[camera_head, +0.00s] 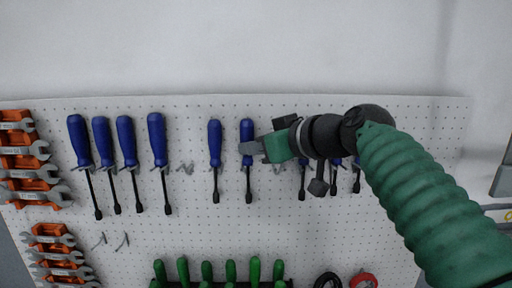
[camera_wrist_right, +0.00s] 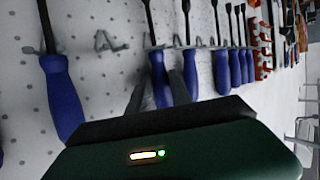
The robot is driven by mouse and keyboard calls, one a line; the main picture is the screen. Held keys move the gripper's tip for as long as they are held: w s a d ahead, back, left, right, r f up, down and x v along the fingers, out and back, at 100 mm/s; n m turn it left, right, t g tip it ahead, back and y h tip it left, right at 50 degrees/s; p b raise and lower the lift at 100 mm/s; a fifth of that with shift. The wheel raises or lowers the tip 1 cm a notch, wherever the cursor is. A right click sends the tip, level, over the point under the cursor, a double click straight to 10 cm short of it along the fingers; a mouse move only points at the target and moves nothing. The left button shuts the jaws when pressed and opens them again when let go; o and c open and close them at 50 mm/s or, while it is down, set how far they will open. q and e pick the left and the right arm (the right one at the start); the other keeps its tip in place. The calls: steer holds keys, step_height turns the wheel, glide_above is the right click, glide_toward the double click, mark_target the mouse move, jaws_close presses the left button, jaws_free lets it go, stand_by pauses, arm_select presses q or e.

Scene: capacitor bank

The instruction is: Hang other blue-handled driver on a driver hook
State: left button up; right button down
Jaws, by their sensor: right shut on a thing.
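The blue-handled driver (camera_head: 246,131) hangs upright against the pegboard, its dark shaft pointing down at a hook. My right gripper (camera_head: 251,148) is shut on its handle. In the right wrist view the driver's handle (camera_wrist_right: 158,77) lies between the two fingers (camera_wrist_right: 157,93), with its shaft at the hook. Other blue-handled drivers hang on both sides, one close to the left (camera_head: 214,141) and several further left (camera_head: 127,140). Some at the right are partly hidden by my right arm. My left gripper is not in view.
An empty hook (camera_head: 185,168) shows left of the middle drivers; another empty hook (camera_wrist_right: 108,42) shows in the right wrist view. Orange racks with wrenches (camera_head: 28,165) are at the left. Green-handled tools (camera_head: 231,272) are below. Bare pegboard (camera_head: 200,225) lies between.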

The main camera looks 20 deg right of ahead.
stand_by(0.4)
steer(key=c, duration=1.1)
jaws_free()
steer(key=shift+a+r, duration=0.1)
steer(key=shift+c, duration=0.2)
steer(key=shift+o, duration=0.3)
steer(key=shift+s+a+r, duration=0.15)
steer(key=shift+s+a, duration=0.05)
steer(key=shift+a, duration=0.1)
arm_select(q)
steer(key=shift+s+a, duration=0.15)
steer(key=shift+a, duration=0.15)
arm_select(e)
steer(key=shift+d, duration=0.1)
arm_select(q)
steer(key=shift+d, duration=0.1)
arm_select(e)
steer(key=shift+w+d, duration=0.1)
steer(key=shift+d, duration=0.05)
